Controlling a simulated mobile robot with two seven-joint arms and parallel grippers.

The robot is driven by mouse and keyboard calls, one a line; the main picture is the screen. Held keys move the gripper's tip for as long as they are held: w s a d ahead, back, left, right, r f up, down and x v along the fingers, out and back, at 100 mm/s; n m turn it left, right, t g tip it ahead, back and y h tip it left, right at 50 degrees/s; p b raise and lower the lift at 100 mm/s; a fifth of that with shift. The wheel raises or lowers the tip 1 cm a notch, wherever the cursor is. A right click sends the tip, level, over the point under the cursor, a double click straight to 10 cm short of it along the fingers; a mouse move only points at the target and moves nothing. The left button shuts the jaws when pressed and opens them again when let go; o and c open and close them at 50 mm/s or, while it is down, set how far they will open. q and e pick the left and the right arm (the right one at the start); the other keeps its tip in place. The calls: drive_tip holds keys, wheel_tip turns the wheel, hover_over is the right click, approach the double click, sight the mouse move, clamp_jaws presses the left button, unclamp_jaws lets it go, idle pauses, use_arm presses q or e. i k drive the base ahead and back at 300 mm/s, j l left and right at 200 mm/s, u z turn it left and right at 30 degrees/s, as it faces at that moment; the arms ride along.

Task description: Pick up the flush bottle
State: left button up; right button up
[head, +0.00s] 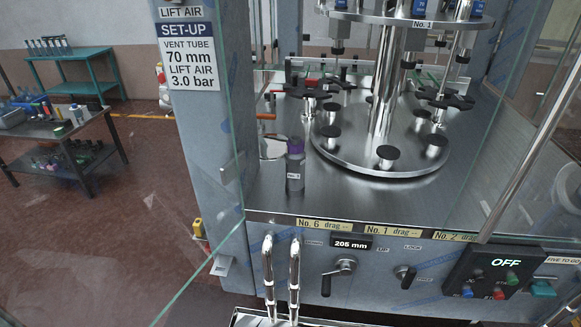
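A grey bottle with a purple cap (295,168) stands upright on the steel deck of the filling machine, near its front left corner. It carries a small white label with "No." and a digit too small to read surely. It looks like the flush bottle. It stands apart from the round carousel plate (350,160) to its right. Neither of my grippers shows in the head view, and nothing holds the bottle.
A grey post with a "SET-UP" sign (186,30) stands left of the deck. Two chrome upright tubes (281,275) rise in front of the machine. Glass panels flank the opening. A control box (500,272) reads "OFF". Tables (60,135) stand at the left.

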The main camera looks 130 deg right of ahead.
sight(295, 165)
drive_tip(key=k, duration=0.4)
drive_tip(key=k+l+z, duration=0.1)
drive_tip(key=k, duration=0.3)
drive_tip(key=z, duration=1.8)
drive_tip(key=l, duration=0.1)
